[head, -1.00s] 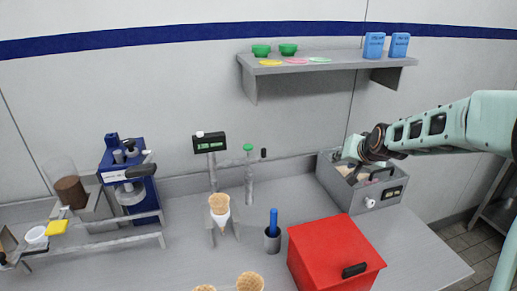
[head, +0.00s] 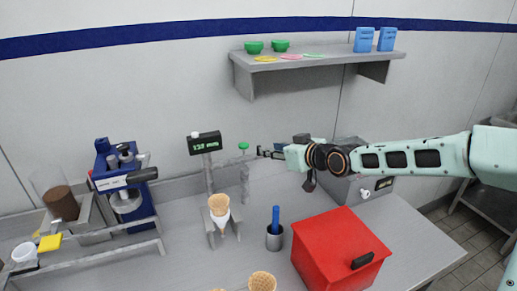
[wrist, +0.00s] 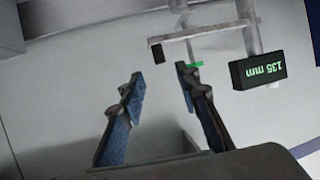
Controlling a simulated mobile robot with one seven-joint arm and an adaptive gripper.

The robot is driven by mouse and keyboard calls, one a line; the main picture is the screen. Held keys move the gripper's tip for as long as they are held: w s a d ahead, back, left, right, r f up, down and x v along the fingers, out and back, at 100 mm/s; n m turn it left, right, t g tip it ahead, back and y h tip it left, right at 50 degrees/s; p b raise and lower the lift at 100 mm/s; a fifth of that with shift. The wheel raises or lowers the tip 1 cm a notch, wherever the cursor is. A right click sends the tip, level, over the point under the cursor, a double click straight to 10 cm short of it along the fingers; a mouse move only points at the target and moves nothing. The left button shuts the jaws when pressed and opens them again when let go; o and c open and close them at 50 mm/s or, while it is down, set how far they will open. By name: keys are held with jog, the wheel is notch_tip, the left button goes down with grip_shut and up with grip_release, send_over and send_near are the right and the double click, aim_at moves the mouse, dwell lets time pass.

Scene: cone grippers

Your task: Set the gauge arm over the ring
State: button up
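The gauge has a dark display (head: 204,143) on a grey post. In the wrist view its display (wrist: 258,70) shows upside down and reads 135 mm. The gauge arm (wrist: 205,31) runs sideways to a black tip (wrist: 157,52), just beyond my fingertips. A green knob (head: 243,146) stands beside the post. The ring at the front holder surrounds a waffle cone (head: 219,206) in a white sleeve; the cone mostly hides it. My gripper (head: 262,153) is near the gauge arm's tip, right of the green knob. In the wrist view my gripper (wrist: 160,75) is open, with nothing between the fingers.
A red box (head: 340,247) and a grey cup with a blue handle (head: 275,237) stand below my arm. A grey bin (head: 365,186) is behind the arm. A blue press (head: 125,185) stands left. A shelf (head: 315,64) hangs above on the wall.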

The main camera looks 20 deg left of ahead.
jog(key=x, duration=0.8)
jog(key=shift+w+a+f, duration=0.1)
jog(key=shift+a+f, duration=0.05)
jog(key=shift+f, duration=0.05)
grip_shut()
